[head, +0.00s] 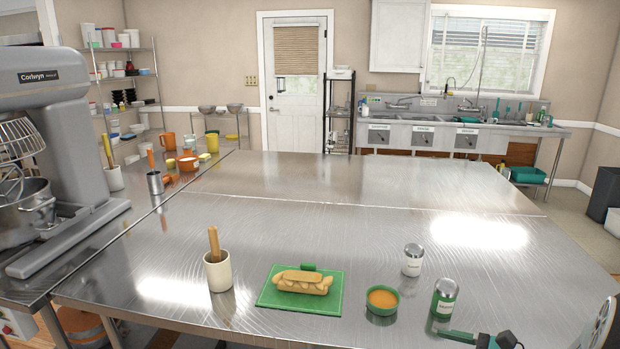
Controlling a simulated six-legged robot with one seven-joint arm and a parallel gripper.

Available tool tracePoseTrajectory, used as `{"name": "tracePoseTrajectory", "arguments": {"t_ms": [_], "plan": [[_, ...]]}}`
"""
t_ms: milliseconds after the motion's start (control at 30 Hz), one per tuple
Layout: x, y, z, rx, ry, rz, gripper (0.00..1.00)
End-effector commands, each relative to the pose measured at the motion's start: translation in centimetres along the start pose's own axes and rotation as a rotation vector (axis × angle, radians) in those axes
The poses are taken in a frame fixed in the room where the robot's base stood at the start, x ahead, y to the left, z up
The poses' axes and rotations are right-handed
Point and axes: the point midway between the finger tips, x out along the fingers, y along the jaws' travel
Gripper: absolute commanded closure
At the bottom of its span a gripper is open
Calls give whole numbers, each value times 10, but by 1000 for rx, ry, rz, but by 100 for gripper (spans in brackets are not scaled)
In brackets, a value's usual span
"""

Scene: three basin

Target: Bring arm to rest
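Part of my arm shows at the bottom right edge of the head view. I see nothing held.
A large mixer (50,150) fills the left. The table's far half is clear.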

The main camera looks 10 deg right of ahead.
Motion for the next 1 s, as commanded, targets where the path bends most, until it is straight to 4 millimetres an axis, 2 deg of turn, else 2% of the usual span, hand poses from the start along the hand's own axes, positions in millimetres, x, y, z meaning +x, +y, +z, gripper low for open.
{"name": "tracePoseTrajectory", "arguments": {"t_ms": [33, 200, 400, 500, 633, 800, 900, 1000], "plan": [[13, 14, 19, -90, 29, 90, 25], [38, 66, 61, -411, 140, 384, 25], [42, 116, 94, -839, 265, 671, 25], [38, 131, 107, -1073, 326, 784, 25], [29, 143, 126, -1391, 402, 900, 25], [18, 146, 152, -1792, 498, 980, 25], [13, 144, 165, -1954, 539, 996, 25], [11, 144, 169, -2005, 553, 999, 25]]}}
